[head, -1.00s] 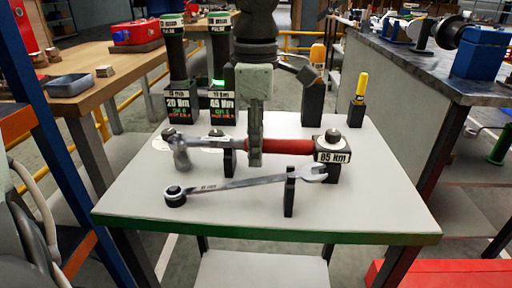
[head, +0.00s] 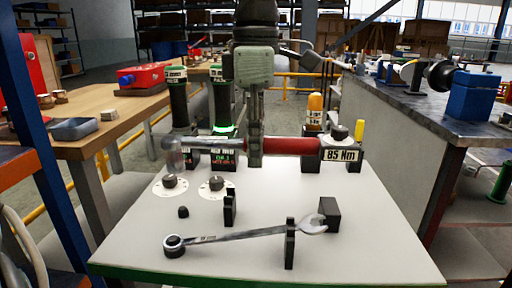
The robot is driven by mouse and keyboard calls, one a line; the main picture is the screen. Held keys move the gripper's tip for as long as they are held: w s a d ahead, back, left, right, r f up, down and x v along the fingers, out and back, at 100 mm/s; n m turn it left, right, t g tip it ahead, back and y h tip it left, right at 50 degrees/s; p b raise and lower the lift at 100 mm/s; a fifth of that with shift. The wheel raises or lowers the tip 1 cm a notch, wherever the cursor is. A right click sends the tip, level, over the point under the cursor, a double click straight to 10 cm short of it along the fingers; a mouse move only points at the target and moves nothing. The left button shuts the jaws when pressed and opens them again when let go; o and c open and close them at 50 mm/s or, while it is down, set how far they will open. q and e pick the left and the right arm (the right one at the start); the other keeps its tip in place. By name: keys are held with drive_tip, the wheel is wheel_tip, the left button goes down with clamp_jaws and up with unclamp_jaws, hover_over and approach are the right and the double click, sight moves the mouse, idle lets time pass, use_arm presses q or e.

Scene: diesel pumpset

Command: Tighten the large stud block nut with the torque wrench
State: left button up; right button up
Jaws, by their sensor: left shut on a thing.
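The torque wrench (head: 290,146) has a red grip, a grey shaft and a dark end block with an "85 Nm" label at the right. It lies roughly level across the picture, above the white table (head: 380,225). Its left end is a rounded metal head. My left gripper (head: 256,158) comes down from the top centre and is shut on the wrench shaft, just left of the red grip. My right gripper is not in view. I cannot pick out the large stud block nut for certain.
A combination spanner (head: 240,236) rests on the white table, with a black upright holder (head: 290,243). Two dark knobs on white discs (head: 170,183) (head: 217,186) sit at left. Labelled upright tools (head: 178,100) stand behind.

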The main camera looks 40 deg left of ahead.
use_arm(q)
clamp_jaws()
drive_tip(key=shift+r, duration=0.1)
drive_tip(key=shift+r+p, duration=0.65)
drive_tip(key=shift+r, duration=0.1)
drive_tip(key=shift+f, duration=0.15)
